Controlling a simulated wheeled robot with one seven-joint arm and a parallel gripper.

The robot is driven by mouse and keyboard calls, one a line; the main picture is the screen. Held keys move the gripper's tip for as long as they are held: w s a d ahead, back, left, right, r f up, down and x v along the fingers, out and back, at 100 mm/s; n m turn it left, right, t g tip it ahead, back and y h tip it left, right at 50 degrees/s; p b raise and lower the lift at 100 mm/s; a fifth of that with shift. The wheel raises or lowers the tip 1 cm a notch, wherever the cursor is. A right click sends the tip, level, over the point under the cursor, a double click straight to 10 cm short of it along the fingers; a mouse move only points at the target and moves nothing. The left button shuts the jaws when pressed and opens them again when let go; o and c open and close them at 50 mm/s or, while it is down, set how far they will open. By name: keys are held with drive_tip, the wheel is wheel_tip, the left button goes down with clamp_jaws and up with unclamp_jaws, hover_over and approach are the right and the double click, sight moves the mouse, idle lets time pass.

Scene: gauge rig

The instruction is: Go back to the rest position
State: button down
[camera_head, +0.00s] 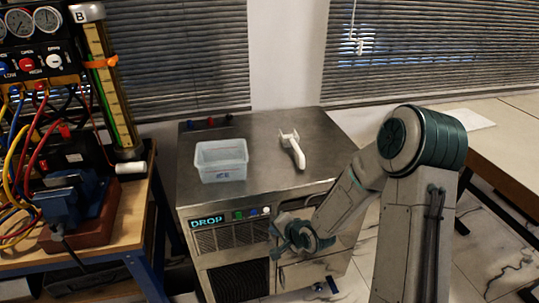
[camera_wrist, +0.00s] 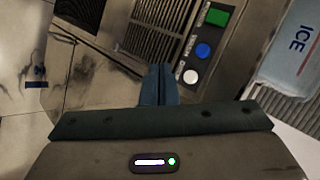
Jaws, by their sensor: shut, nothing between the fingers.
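My gripper (camera_head: 284,232) is in front of the upper right front face of a steel cabinet (camera_head: 250,190) in the head view. In the wrist view its two fingers (camera_wrist: 158,82) are together, with nothing between them. The wrist view looks at the cabinet front, with a green button (camera_wrist: 217,16), a blue button (camera_wrist: 203,50) and a white button (camera_wrist: 191,76) ahead and to the right. I cannot tell whether the fingertips touch the cabinet.
A clear bin (camera_head: 221,160) and a white scoop-like tool (camera_head: 292,149) are on the cabinet top. A bench with a blue vise (camera_head: 75,203) and hoses stands at left. A wooden table (camera_head: 500,150) is at right. Marble floor (camera_head: 490,270) shows at lower right.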

drive_tip(key=s+d+r+n+g+h+p, duration=0.1)
drive_tip(key=s+d+r+n+h, duration=0.2)
drive_tip(key=d+r, duration=0.35)
drive_tip(key=s+d+r+n+g+h, duration=0.1)
drive_tip(key=s+d+r+n+h, duration=0.15)
drive_tip(key=s+d+r, duration=0.4)
drive_tip(key=s+d+r+n+g+p, duration=0.1)
drive_tip(key=s+r+n+g, duration=0.1)
drive_tip(key=s+r, duration=0.9)
drive_tip(key=s, duration=0.3)
drive_tip(key=shift+d+g+h, duration=0.2)
drive_tip(key=shift+g+h, duration=0.15)
drive_tip(key=shift+g, duration=0.05)
